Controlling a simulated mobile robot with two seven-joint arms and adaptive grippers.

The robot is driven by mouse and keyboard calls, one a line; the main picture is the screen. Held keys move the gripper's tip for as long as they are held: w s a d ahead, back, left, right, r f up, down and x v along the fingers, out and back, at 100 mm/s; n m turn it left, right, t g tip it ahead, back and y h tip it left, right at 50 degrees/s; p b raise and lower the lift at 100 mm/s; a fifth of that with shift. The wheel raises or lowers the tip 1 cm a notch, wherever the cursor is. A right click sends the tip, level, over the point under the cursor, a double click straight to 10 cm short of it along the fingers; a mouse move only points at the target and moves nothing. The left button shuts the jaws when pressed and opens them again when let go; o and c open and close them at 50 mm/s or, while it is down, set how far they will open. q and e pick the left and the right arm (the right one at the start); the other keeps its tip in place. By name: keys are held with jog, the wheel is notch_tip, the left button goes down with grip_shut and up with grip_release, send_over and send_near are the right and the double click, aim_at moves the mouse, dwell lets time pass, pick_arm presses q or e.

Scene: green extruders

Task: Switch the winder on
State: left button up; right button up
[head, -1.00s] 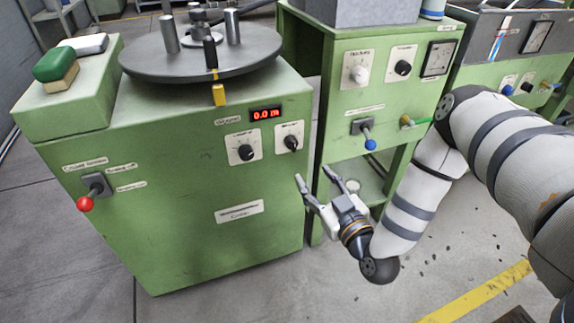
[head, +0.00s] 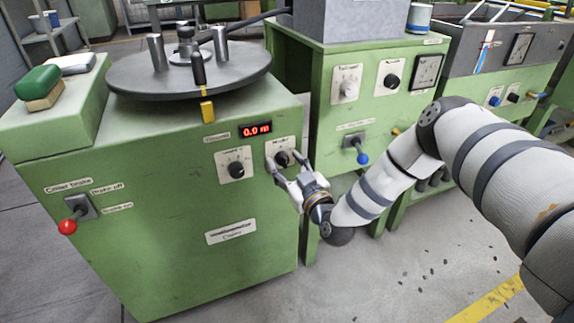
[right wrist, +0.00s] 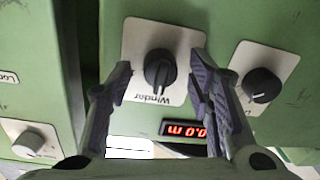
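The winder knob (head: 283,157) is a black rotary knob on a white plate on the front of the green winder cabinet (head: 170,250). In the right wrist view the knob (right wrist: 159,70) sits on a plate labelled "Winder", seen upside down, between my open fingers. My right gripper (head: 285,168) is open and empty, with its fingertips close to the knob on either side; I cannot tell whether they touch the plate. The red display (head: 256,129) reads 0.0 m and also shows in the right wrist view (right wrist: 185,130). My left gripper is not in view.
A second black knob (head: 236,169) is left of the winder knob. A red-ended brake lever (head: 68,226) is at the cabinet's left. A round turntable (head: 190,75) is on top. Another green machine (head: 345,110) with a blue-ended lever (head: 361,158) stands to the right.

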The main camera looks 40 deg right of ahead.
grip_shut()
jog(key=shift+m, duration=0.3)
jog(key=m, duration=0.5)
jog(key=shift+f+m, duration=0.15)
jog(key=shift+m, duration=0.25)
jog(key=m+b, duration=0.1)
jog(key=m, duration=0.4)
jog(key=shift+m, duration=0.4)
jog(key=shift+t, duration=0.3)
jog(key=shift+o, duration=0.6)
grip_release()
